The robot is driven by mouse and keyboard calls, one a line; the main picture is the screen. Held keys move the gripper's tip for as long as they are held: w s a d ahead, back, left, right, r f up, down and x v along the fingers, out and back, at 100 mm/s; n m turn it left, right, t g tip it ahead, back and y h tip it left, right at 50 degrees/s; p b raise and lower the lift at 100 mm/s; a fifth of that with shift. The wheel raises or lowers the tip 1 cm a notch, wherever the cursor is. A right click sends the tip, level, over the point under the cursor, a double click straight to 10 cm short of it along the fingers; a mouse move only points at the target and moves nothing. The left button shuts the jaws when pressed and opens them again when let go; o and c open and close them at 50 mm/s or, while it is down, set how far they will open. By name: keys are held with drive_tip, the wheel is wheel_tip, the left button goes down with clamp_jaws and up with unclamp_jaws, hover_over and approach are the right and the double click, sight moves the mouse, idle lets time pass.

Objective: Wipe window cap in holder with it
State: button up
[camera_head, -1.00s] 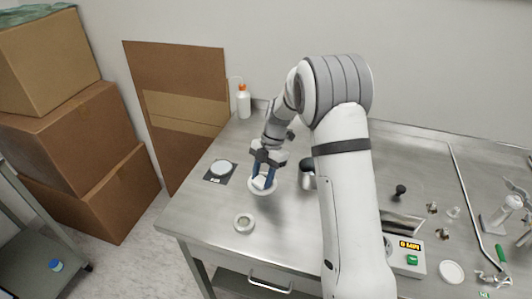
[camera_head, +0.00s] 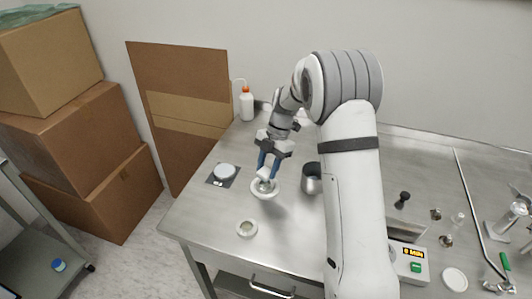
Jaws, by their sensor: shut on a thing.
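My gripper (camera_head: 267,168), with blue fingers, is shut on a small white thing (camera_head: 263,173) that looks like a folded wipe. It is at the left part of the steel table, pointing down over a white round dish-like holder (camera_head: 257,192). A small greyish round thing, perhaps the window cap, shows inside the holder under the wipe, but it is too small to be sure. I cannot tell whether the wipe touches it. The fingers and wipe partly cover the holder's far side.
A small round pale container (camera_head: 247,228) stands near the front edge. A dark pad with a white disc (camera_head: 224,171) lies to the left. A steel cup (camera_head: 311,180) stands close right of the holder. A wash bottle (camera_head: 246,104) is at the back. Tools and a hot-plate-like device (camera_head: 410,263) are at right.

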sight(268, 169)
drive_tip(key=shift+w+r+p, duration=0.2)
drive_tip(key=shift+r+p, duration=0.1)
drive_tip(key=shift+r, duration=0.5)
drive_tip(key=shift+s+r+p, duration=0.1)
drive_tip(key=shift+r+p, duration=0.45)
drive_tip(key=shift+r, duration=0.9)
